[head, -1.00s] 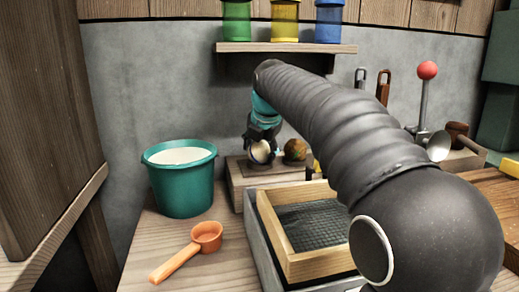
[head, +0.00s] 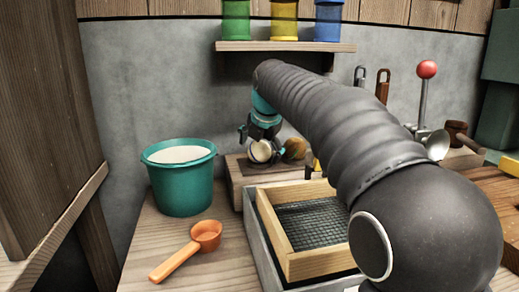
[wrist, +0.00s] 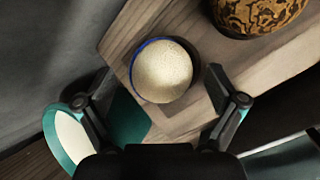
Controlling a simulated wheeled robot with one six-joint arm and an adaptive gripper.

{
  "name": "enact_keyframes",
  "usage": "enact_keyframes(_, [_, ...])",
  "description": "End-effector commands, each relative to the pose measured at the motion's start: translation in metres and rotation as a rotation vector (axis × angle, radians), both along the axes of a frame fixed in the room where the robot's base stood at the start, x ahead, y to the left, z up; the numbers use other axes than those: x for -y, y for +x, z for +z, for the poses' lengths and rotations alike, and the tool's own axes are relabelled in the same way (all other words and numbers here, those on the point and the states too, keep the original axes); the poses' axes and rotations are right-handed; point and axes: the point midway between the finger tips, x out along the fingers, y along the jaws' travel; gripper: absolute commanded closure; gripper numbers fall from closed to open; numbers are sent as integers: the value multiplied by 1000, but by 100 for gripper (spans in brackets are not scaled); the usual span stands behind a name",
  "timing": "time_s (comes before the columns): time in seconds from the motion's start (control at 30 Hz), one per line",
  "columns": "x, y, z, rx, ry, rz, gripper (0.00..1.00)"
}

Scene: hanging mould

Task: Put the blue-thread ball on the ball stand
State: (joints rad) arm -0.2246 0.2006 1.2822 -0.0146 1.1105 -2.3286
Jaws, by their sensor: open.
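The pale, cream ball (wrist: 164,72) rests on a wooden block in the wrist view, with a blue line along its left edge. It also shows in the head view (head: 260,152). The wooden block (head: 240,184) at the back of the bench appears to be the ball stand; what sits directly under the ball is hidden. My gripper (wrist: 160,98) is open, its fingers spread on either side of the ball, apart from it. In the head view my gripper (head: 262,146) is around the ball. A brown-and-ochre patterned ball (wrist: 262,14) sits to the right, partly cut off.
A teal bucket (head: 182,188) with white contents stands left of the block. An orange scoop (head: 190,248) lies in front of it. A wooden frame with mesh (head: 275,232) is in front of the block. A shelf (head: 285,47) with coloured jars hangs above.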

Motion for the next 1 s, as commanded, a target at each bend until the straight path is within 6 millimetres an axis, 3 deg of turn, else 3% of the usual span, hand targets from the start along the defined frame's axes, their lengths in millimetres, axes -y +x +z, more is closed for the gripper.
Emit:
enact_keyframes(0.17, [1, -8, 15, 4, 1, 0, 6])
enact_keyframes(0.6, [10, -50, 84, 3, 1, 0, 6])
enact_keyframes(1.0, [12, -61, 102, 0, 0, 0, 6])
